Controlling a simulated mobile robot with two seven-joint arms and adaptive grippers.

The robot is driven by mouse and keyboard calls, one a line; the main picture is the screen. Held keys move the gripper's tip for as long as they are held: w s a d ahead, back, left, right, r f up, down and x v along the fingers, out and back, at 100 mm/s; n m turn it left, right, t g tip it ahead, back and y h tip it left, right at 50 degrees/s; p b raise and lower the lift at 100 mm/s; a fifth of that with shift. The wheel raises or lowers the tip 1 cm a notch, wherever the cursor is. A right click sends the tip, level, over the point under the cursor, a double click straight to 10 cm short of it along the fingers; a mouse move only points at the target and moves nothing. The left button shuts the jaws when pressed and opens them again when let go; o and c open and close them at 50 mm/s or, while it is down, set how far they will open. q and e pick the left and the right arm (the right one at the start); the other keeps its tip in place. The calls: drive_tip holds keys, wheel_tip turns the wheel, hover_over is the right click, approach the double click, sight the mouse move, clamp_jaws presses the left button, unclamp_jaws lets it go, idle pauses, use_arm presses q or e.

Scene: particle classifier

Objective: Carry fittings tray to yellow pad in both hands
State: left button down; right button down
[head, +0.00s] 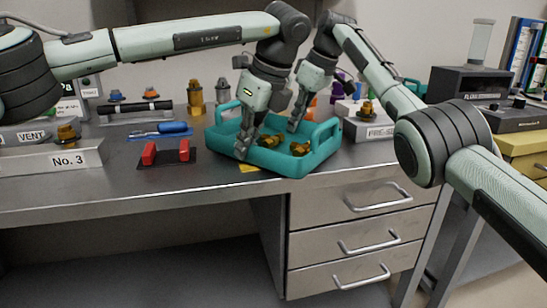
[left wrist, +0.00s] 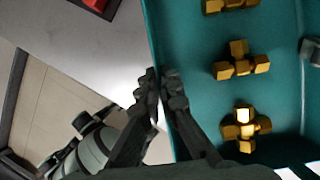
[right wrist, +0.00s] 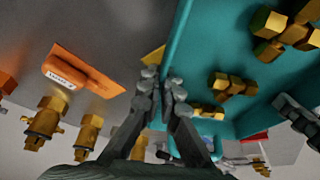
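The teal fittings tray (head: 295,164) is at the front of the grey bench with several brass fittings (head: 270,141) inside. My left gripper (head: 242,148) is closed on the tray's left front wall, which runs between its fingers in the left wrist view (left wrist: 160,88). My right gripper (head: 294,124) is closed on the back wall, which also passes between its fingers in the right wrist view (right wrist: 163,88). A yellow patch (head: 249,168), likely the yellow pad, shows at the tray's front left edge. The tray hides the rest; I cannot tell whether they touch.
A dark mat with red blocks (head: 167,152) and a blue-handled tool (head: 172,128) lie left of the tray. A No. 3 block (head: 68,158) stands further left. Brass fittings (head: 195,97) stand behind. A labelled grey block (head: 369,130) is close on the right.

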use_arm(q)
drive_tip(key=c, duration=2.1)
unclamp_jaws()
drive_tip(key=shift+f, duration=0.1)
use_arm(e)
drive_tip(key=c, duration=2.1)
unclamp_jaws()
drive_tip(key=shift+d, duration=0.15)
use_arm(q)
drive_tip(key=o, duration=0.4)
use_arm(e)
drive_tip(key=o, duration=0.4)
drive_tip(key=shift+f, duration=0.1)
use_arm(q)
drive_tip(key=v, duration=1.1)
drive_tip(key=shift+s+d+r, duration=0.1)
drive_tip(key=shift+s+r, duration=0.1)
drive_tip(key=shift+r, duration=0.25)
use_arm(e)
drive_tip(key=v, duration=1.2)
